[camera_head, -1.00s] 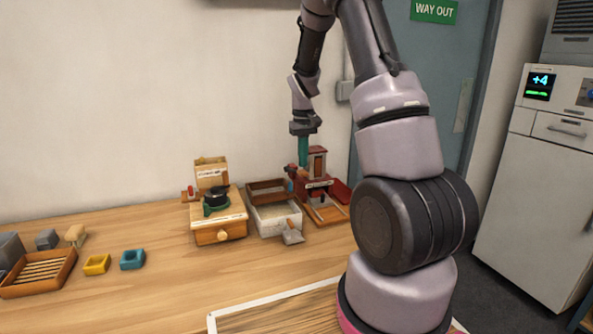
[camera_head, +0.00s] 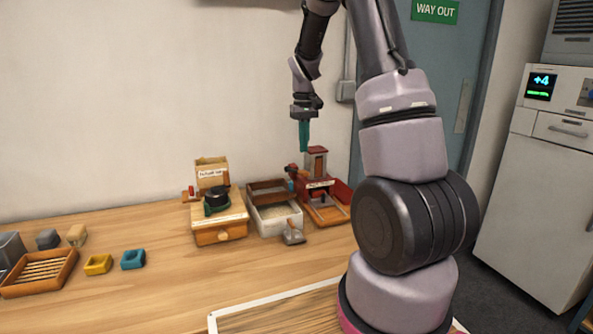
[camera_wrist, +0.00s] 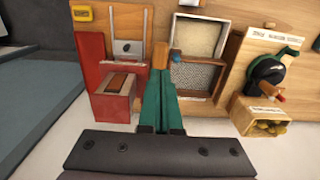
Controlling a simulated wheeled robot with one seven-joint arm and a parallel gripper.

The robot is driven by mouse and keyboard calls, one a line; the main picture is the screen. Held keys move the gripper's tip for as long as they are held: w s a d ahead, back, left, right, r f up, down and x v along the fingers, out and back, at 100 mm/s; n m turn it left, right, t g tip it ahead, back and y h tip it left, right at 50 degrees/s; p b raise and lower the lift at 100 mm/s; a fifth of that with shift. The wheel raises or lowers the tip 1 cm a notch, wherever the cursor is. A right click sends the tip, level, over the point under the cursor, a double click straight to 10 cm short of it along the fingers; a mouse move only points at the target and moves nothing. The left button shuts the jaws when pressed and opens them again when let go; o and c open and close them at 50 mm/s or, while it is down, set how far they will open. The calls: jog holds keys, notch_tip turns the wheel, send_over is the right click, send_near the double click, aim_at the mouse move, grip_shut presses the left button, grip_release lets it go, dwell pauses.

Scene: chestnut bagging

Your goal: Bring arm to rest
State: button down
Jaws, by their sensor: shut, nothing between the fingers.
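My gripper (camera_head: 304,136) hangs pointing down above the back of the wooden bench (camera_head: 120,285), with clear air under its teal fingers. It is shut and empty. It stands above and slightly left of the red machine (camera_head: 318,188). In the wrist view my gripper (camera_wrist: 158,108) shows its teal fingers together, with the red machine (camera_wrist: 88,62) to their left. My arm rises from its base on the right of the head view and bends over toward the bench.
A two-part bin (camera_head: 275,222) with a scoop (camera_head: 292,235) and a wooden drawer box (camera_head: 220,232) stand left of the red machine. A slatted tray (camera_head: 38,272), a yellow block (camera_head: 97,265) and a teal block (camera_head: 133,260) lie far left. The bench's front middle is clear.

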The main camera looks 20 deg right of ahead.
jog(key=s+a+r+m+t+y, duration=0.15)
jog(key=s+a+r+t, duration=0.3)
jog(key=s+r, duration=0.95)
jog(key=s+a+r+m+t, duration=0.1)
jog(key=s+a+r, duration=0.1)
jog(key=s, duration=0.4)
jog(key=s+a+r+m+t, duration=0.1)
jog(key=s+a+r, duration=0.1)
jog(key=s, duration=0.5)
jog(key=shift+s+a+r+m+t, duration=0.3)
jog(key=shift+a+r+m+t, duration=0.1)
jog(key=shift+r, duration=0.2)
